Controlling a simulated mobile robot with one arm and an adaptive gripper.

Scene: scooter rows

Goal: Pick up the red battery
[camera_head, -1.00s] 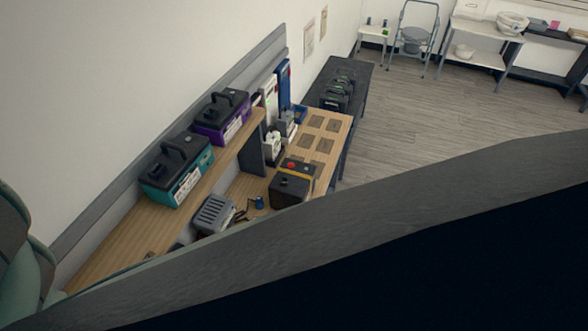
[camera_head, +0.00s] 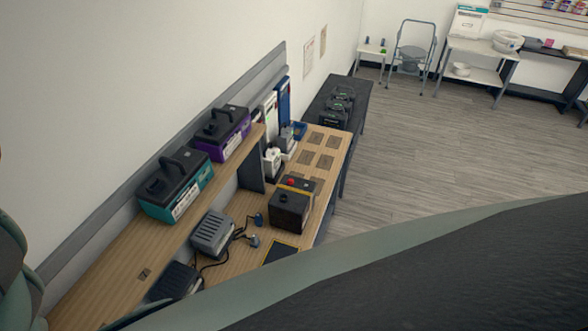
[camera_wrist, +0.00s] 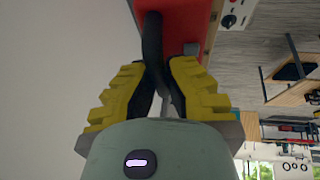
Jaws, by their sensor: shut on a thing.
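In the wrist view, the red battery (camera_wrist: 183,16) is at the top edge, only partly in frame, with a black handle (camera_wrist: 152,36) running down from it. My gripper (camera_wrist: 163,74) has yellow ridged fingers closed around this handle from both sides. Part of the battery's body is cut off by the frame. The red battery and my gripper do not show in the head view, where my own arm covers the lower right.
A teal battery (camera_head: 176,190) and a purple battery (camera_head: 223,132) stand on a raised wooden shelf along the wall. A black box with a red button (camera_head: 290,209), chargers (camera_head: 212,232) and cables occupy the bench below. Open floor (camera_head: 430,140) lies to the right.

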